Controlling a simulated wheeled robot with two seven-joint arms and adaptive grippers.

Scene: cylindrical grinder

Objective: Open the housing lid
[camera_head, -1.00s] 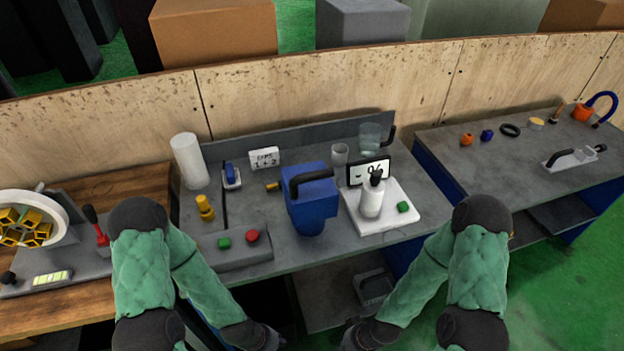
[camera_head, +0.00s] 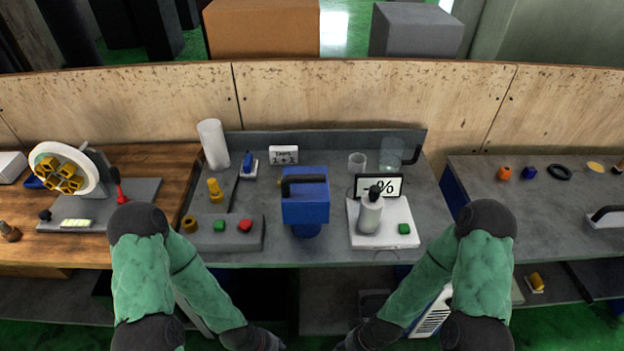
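The blue housing (camera_head: 306,208) stands upright near the front middle of the grey table. A black handle (camera_head: 303,181) is on its upper part, and its lid appears closed. My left arm comes in from the left and my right arm from the right, both bent downward in front of the table. Their ends reach the bottom edge of the picture, below the tabletop and apart from the housing. The fingers of both grippers are not visible.
Left of the housing is a grey control box (camera_head: 228,244) with a green and a red button. A white cylinder (camera_head: 213,145) and glass beakers (camera_head: 391,154) stand behind.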

